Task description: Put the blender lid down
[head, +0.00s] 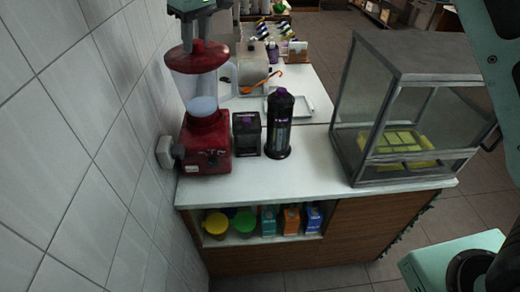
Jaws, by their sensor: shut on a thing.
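The red blender lid (199,57) is at the top of the clear blender jug (200,86); I cannot tell whether it rests on the rim or is just above it. The red blender base (206,143) stands upright at the counter's left end, next to the tiled wall. My gripper (196,38) comes down from the top edge and is shut on the lid from above. Its fingertips are small and partly hard to make out.
A black bottle (279,125) and a small dark box (246,134) stand right of the blender. A white tray (312,101) lies behind. A glass display case (410,110) fills the counter's right. The white counter (300,172) is clear in front.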

